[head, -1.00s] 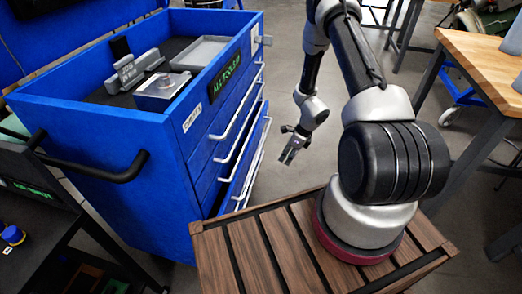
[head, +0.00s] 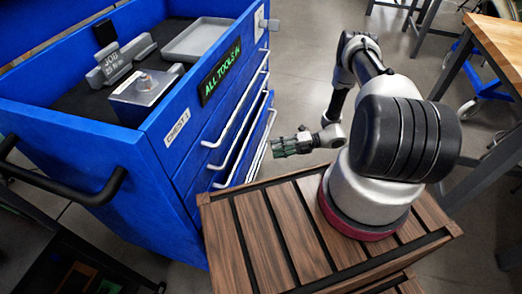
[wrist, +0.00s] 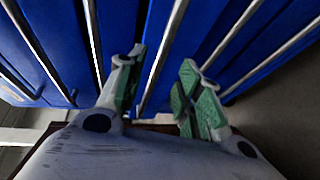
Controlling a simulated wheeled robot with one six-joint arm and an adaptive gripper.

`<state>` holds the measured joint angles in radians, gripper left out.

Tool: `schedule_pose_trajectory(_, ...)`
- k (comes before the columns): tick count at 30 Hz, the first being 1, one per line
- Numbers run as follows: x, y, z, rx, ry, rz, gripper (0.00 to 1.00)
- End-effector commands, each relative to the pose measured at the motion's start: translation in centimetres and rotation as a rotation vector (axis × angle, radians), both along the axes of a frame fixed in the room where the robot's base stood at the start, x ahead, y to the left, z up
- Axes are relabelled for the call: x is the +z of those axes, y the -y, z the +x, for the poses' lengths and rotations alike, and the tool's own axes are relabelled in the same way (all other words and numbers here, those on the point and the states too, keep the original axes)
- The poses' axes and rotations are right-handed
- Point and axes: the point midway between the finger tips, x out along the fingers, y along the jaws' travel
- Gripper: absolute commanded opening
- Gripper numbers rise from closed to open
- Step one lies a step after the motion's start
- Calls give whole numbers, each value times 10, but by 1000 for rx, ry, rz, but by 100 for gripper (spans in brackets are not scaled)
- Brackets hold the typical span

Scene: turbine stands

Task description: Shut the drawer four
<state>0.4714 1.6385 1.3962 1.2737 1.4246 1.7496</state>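The blue tool chest (head: 160,190) stands at the left in the head view, its drawer fronts facing right. One lower drawer (head: 247,150) looks pulled out a little, with a dark gap above its front. I cannot read which number it bears. My gripper (head: 276,147) is just right of the drawer fronts, pointing left at them. In the wrist view my gripper (wrist: 160,95) has its two green-padded fingers apart, with nothing held between them. Several pale bar handles (wrist: 163,55) run across the blue fronts ahead. I cannot tell whether a finger touches one.
A grey tray (head: 195,40) and a grey block (head: 145,88) lie in the chest's top. A black push handle (head: 75,190) sticks out at its near side. A wooden-topped table (head: 500,45) stands at the right. Grey floor shows between.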

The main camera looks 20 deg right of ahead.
Motion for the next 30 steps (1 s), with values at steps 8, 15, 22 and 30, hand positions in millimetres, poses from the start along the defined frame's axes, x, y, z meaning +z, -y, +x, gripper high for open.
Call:
schedule_pose_trajectory(8,-8,-43,7,6,-5,-3,35)
schedule_pose_trajectory(15,-14,-69,12,3,-2,-3,35)
schedule_pose_trajectory(22,-14,-72,13,1,-2,-4,35)
schedule_pose_trajectory(30,-14,-72,13,1,-2,-5,1)
